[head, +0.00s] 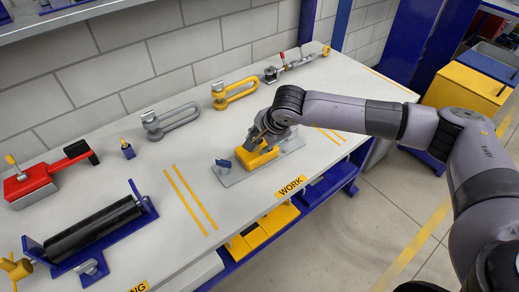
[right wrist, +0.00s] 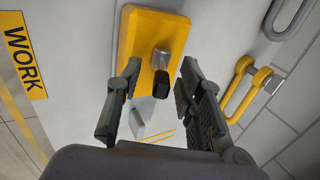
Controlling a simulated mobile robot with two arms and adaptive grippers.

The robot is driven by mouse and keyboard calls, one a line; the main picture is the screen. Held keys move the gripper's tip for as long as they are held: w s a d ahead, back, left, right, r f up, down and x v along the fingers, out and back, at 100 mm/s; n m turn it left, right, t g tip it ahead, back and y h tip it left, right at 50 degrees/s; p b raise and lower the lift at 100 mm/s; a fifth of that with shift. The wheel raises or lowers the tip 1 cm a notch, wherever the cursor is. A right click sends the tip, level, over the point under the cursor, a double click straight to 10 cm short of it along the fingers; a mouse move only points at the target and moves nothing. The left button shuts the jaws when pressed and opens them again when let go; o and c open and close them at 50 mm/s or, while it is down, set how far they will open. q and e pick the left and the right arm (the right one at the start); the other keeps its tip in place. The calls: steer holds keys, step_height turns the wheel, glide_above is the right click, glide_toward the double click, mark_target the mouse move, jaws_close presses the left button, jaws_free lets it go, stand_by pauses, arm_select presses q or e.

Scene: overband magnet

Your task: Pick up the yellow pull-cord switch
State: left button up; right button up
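The yellow pull-cord switch (head: 256,156) sits on a grey plate (head: 287,158) on the bench's work area. In the right wrist view its yellow body (right wrist: 140,42) shows a metal stub with a black end facing the camera. My right gripper (head: 262,138) is above the switch and partly covers it in the head view. In the right wrist view this gripper (right wrist: 160,72) has its fingers apart, one on each side of the stub; I cannot tell whether they touch anything. My left gripper is not in view.
Yellow (head: 235,92) and grey (head: 170,120) shackles lie behind. A black roller in a blue frame (head: 95,235) and a red tool (head: 48,180) lie left. Bench surface between roller and plate is clear.

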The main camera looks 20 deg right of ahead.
steer(key=shift+f, duration=0.2)
steer(key=shift+c, duration=0.5)
jaws_close()
steer(key=shift+w+r, duration=0.1)
steer(key=shift+r, duration=0.05)
stand_by(0.3)
